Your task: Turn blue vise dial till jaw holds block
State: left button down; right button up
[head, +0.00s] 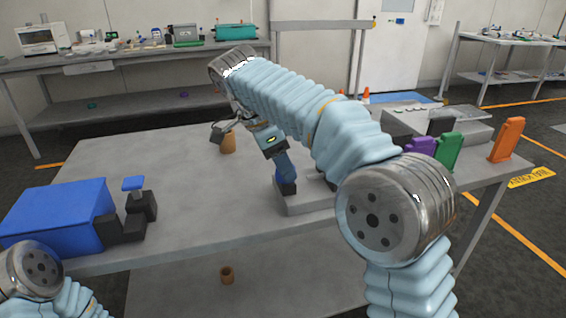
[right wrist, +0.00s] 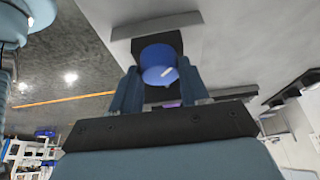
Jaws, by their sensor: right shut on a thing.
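The blue vise dial (right wrist: 157,62) sits between the two fingers of my right gripper (right wrist: 160,76) in the right wrist view, with a white mark on its face. My right gripper (head: 281,165) is shut on the dial in the head view, reaching down from above. Under it is a dark vise part (head: 289,188) on a grey base (head: 305,206). My right arm covers the right side of the vise, so the block and its contact with the jaw are hidden. My left gripper is out of view; only a left arm joint shows at lower left.
A blue box (head: 55,215) with black parts stands at the table's left. A brown cylinder (head: 228,144) is behind the gripper. Purple (head: 421,146), green (head: 449,152) and orange (head: 507,140) pieces stand at right. The grey table (head: 190,190) is clear between box and vise.

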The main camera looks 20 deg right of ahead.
jog(key=shift+m, duration=0.4)
jog(key=shift+f, duration=0.1)
jog(key=o, duration=1)
jog(key=shift+o, duration=0.2)
